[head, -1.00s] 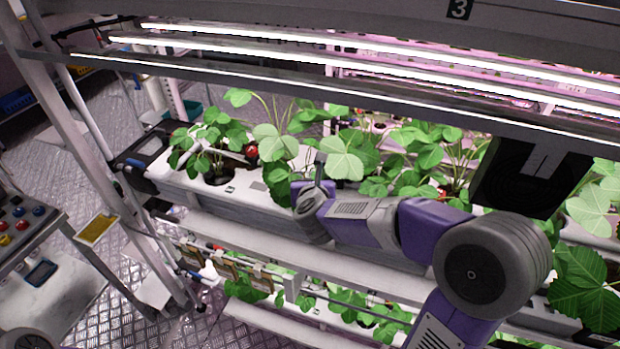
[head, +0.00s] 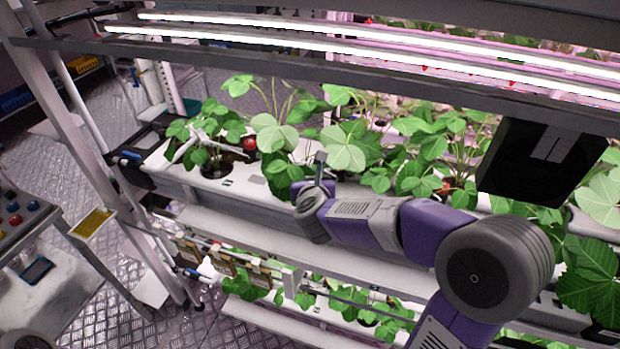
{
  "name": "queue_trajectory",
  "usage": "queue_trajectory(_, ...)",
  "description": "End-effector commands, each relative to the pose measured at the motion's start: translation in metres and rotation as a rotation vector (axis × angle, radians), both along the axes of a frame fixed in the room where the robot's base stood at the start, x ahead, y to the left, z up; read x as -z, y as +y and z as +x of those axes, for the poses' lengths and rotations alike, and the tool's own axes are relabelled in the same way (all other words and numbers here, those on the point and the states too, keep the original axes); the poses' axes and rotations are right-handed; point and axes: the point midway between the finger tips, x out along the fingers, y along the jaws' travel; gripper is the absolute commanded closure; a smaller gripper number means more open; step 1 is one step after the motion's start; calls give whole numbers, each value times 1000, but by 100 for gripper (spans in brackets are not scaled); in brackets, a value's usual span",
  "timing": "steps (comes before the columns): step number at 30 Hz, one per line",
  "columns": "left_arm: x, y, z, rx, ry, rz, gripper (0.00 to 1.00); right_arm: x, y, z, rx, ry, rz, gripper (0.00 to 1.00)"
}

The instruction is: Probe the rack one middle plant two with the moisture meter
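The upper planter trough (head: 235,187) of the rack holds several strawberry plants. The leftmost plant (head: 208,132) stands in a dark round opening, with a red berry (head: 249,144) to its right. A pale forked piece (head: 187,146) shows among its leaves; I cannot tell what it is. Another plant (head: 340,150) has large leaves behind my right wrist. My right arm reaches in from the lower right, and its gripper end (head: 319,172) is at the trough's front edge, against the leaves. Its fingers are not clear. I cannot make out a moisture meter. My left gripper is not in view.
Bright light bars (head: 330,46) run above the plants. A dark box (head: 527,160) hangs at the right. A lower shelf (head: 290,246) and lower plants (head: 350,305) lie beneath. A bench with coloured buttons (head: 14,219) stands at the left, with metal floor between.

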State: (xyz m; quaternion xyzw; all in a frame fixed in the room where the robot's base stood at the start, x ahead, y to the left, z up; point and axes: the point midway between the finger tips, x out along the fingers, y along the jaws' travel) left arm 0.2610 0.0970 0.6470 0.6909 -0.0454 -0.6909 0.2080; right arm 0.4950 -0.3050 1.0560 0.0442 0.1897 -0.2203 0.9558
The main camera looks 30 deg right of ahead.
Motion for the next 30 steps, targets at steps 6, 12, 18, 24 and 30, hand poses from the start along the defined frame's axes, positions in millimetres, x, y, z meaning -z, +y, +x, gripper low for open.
queue_trajectory(6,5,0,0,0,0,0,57,4,0,0,-1,-1,1,54)
queue_trajectory(12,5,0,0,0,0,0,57,4,0,0,-1,0,0,30)
queue_trajectory(18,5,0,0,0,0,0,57,5,1,0,-2,3,1,21)
queue_trajectory(24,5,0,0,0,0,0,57,6,2,0,-7,5,2,11)
queue_trajectory(30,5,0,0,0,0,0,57,6,3,0,-10,5,2,11)
